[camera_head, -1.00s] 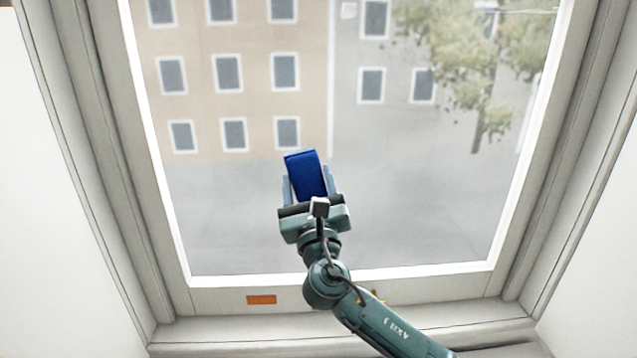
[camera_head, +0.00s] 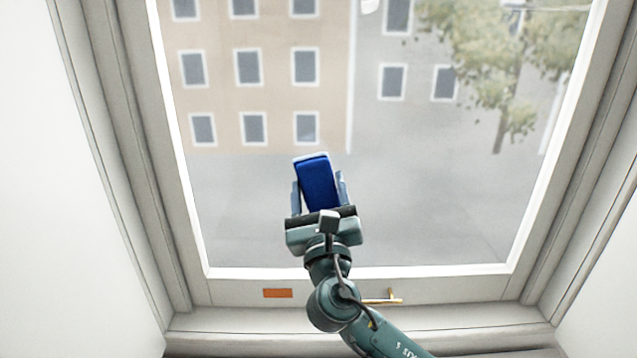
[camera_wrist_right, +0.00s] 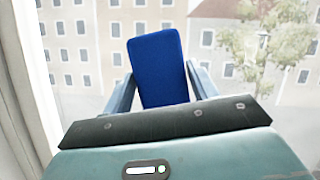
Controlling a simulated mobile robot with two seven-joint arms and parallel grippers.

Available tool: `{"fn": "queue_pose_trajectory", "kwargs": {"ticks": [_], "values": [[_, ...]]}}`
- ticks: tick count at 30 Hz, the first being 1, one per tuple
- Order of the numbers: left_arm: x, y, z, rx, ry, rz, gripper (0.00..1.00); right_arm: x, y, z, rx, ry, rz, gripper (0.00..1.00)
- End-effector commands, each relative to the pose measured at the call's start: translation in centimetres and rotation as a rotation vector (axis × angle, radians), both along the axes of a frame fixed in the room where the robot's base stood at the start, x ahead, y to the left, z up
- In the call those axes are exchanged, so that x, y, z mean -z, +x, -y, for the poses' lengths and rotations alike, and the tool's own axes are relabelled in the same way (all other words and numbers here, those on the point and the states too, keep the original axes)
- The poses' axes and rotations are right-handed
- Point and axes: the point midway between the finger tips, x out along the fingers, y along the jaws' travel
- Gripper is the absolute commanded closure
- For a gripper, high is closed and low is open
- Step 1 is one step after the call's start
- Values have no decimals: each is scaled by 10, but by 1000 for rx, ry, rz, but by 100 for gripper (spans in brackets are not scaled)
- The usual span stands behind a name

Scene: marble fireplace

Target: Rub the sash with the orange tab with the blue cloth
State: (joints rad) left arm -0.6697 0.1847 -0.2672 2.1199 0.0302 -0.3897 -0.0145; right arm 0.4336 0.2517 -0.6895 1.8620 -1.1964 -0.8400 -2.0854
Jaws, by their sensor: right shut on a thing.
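The window sash (camera_head: 235,292) with the orange tab (camera_head: 277,293) on its bottom rail fills the middle of the head view. A brass handle (camera_head: 385,298) sits on the same rail, partly behind my right arm. My right gripper (camera_head: 319,190) is shut on the blue cloth (camera_head: 317,178), a folded block standing up between its fingers. The cloth also shows in the right wrist view (camera_wrist_right: 157,65), in front of the pane. I cannot tell whether the cloth touches the glass. My left gripper is not in view.
The window frame and white side walls (camera_head: 60,200) flank the sash at left and right. A sill (camera_head: 250,322) runs below it. A building and a tree (camera_head: 490,60) show through the glass. The pane around the gripper is free of objects.

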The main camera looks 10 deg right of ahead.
Motion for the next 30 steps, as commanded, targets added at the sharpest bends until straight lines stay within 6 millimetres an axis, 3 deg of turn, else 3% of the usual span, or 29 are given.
{"fn": "queue_pose_trajectory", "kwargs": {"ticks": [6, 18, 30], "values": [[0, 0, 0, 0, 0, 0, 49, 0, -15, -3, 0, 1, -1, 60], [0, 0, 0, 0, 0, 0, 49, 0, -18, -4, 0, 0, -1, 60], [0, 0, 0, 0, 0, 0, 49, 0, -45, -9, 1, 0, 0, 60]]}}
